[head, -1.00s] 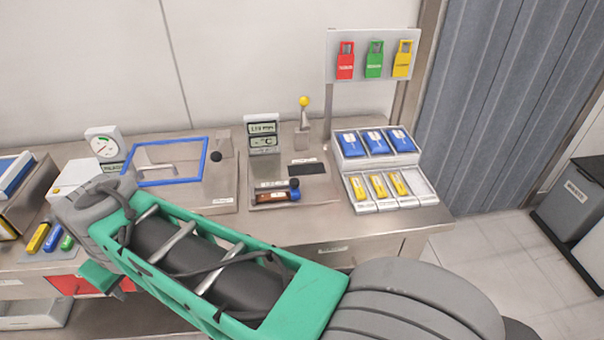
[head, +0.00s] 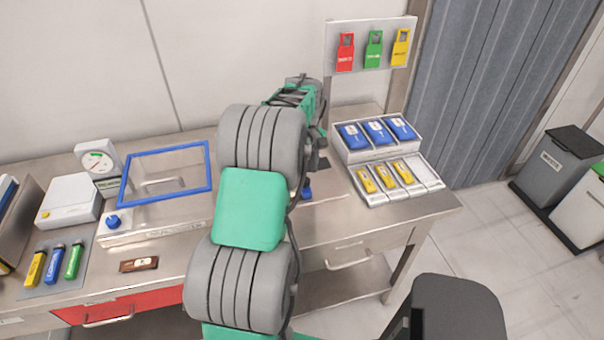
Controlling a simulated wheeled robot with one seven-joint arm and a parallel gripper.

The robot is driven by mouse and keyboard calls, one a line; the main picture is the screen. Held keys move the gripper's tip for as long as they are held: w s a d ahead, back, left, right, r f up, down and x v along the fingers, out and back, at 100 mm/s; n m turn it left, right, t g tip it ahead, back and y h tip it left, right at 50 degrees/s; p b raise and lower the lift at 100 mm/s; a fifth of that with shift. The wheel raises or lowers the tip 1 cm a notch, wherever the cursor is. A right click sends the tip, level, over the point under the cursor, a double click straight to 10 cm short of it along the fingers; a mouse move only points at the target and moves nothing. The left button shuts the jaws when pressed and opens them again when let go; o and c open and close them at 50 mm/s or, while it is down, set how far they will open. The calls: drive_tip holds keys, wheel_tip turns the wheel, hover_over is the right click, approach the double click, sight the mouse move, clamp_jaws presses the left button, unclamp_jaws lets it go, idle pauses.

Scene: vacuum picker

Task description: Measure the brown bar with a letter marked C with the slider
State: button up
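A brown bar (head: 138,264) with a small pale label lies flat on the steel table near its front edge; its letter is too small to read. My arm crosses the middle of the head view and bends down over the measuring station. Only part of that station's steel plate (head: 332,190) and a blue knob (head: 306,191) show beside the arm. The station's displays and slider are hidden. My gripper (head: 317,160) is mostly hidden behind the arm, with dark parts showing low over the plate. I cannot tell whether it is open or holds anything.
A blue-framed panel (head: 208,165) and a blue knob (head: 112,222) stand left of my arm. A dial gauge (head: 97,162) and yellow, blue and green sticks (head: 54,265) are further left. White trays (head: 440,184) with blue and yellow packs stand right. Coloured tags hang behind.

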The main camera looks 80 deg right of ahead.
sight(305, 186)
drive_tip(key=shift+f, duration=1.45)
drive_tip(key=shift+c, duration=0.5)
clamp_jaws()
drive_tip(key=shift+r, duration=0.1)
